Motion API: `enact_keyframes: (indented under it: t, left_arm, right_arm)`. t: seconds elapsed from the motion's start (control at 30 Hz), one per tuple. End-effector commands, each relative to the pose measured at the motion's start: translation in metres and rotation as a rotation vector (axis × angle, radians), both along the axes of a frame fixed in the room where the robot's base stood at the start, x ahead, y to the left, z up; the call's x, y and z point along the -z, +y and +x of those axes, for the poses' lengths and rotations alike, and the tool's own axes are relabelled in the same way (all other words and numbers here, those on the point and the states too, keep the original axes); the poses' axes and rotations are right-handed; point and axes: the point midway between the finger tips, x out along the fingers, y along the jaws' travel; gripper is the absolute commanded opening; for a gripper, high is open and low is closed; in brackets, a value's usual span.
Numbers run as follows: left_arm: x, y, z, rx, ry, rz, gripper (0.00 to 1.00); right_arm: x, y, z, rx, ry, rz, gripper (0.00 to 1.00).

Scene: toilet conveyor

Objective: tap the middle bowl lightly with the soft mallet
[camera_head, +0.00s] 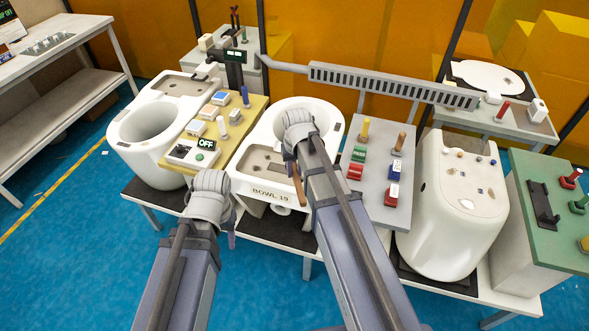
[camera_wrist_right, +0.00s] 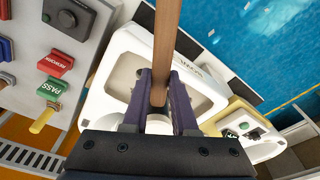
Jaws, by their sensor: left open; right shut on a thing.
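The middle bowl (camera_head: 247,162) is a white toilet bowl marked "BOWL 19". It stands on the table between two control panels, and it also shows in the right wrist view (camera_wrist_right: 105,108). My right gripper (camera_wrist_right: 160,92) is over this bowl, shut on the brown wooden handle of the mallet (camera_wrist_right: 167,35). Part of the handle (camera_head: 298,186) shows beside my right arm in the head view. The mallet's head cannot be made out. My left gripper (camera_head: 232,230) is open, low in front of the bowl's left side; its fingers are mostly hidden by its wrist.
A white bowl (camera_head: 125,128) stands at left and another (camera_head: 480,200) at right. A yellow panel (camera_head: 235,140) with an "OFF" display (camera_head: 206,143) and a grey panel (camera_head: 370,195) with red and green buttons flank the middle bowl. A grey slotted bar (camera_head: 390,85) runs behind.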

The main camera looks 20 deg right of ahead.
Motion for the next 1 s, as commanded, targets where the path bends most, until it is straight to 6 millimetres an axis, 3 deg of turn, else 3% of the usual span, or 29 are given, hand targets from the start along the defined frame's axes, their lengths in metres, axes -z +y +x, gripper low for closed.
enact_keyframes:
  t: [0.47, 1.0]
  left_arm:
    - [0.008, 0.0, 0.0, 0.0, 0.0, 0.0, 0.5]
    - [0.054, 0.0, 0.0, -0.002, 0.0, 0.0, 0.5]
  right_arm:
    - [0.008, 0.001, -0.001, -0.002, -0.001, 0.0, 0.0]
    - [0.053, 0.001, -0.001, -0.003, -0.001, 0.0, 0.0]
